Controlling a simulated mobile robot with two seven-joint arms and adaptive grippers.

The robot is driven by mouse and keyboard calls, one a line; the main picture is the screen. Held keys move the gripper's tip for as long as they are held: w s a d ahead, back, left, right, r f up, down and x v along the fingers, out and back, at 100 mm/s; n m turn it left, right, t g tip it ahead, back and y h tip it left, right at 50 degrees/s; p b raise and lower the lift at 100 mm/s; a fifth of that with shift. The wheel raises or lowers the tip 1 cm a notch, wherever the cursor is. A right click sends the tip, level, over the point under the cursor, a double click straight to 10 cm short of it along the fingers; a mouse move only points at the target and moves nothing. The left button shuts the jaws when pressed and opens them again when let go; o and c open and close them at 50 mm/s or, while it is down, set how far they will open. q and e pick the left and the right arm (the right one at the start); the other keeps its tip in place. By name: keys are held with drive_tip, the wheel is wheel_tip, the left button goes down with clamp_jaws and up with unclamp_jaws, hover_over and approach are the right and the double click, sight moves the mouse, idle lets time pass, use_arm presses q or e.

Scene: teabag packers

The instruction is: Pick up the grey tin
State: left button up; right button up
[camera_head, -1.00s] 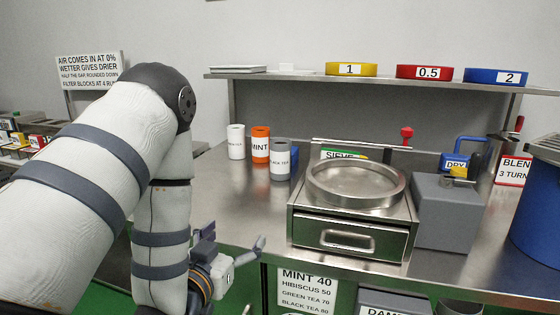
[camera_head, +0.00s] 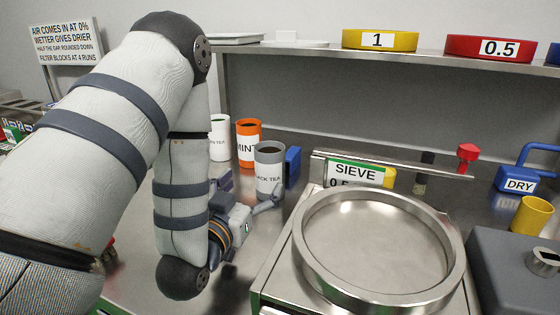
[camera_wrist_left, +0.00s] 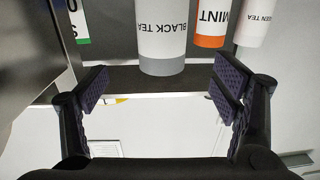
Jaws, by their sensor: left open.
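The grey tin (camera_head: 269,165), labelled BLACK TEA, stands upright on the steel counter, next to the orange MINT tin. My left gripper (camera_head: 245,192) is open, low in front of the grey tin. In the left wrist view the grey tin (camera_wrist_left: 162,35) appears upside down beyond and between the two spread fingers (camera_wrist_left: 165,88), with nothing between the pads. One finger looks close to the tin's lower front in the head view; I cannot tell whether it touches. My right gripper is not in view.
The orange tin (camera_head: 249,141) and a white tin (camera_head: 219,139) stand left of the grey tin. A blue block (camera_head: 293,167) is close on its right. The sieve pan (camera_head: 313,263) and SIEVE sign (camera_head: 356,171) stand further right. A shelf runs above.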

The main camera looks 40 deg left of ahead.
sight(264, 167)
use_arm(q)
drive_tip(key=b+x, duration=0.1)
drive_tip(key=x, duration=1)
drive_tip(key=shift+a, duration=0.1)
drive_tip(key=shift+w+a, duration=0.1)
drive_tip(key=shift+w, duration=0.15)
drive_tip(key=shift+r, duration=0.1)
drive_tip(key=c, duration=1.3)
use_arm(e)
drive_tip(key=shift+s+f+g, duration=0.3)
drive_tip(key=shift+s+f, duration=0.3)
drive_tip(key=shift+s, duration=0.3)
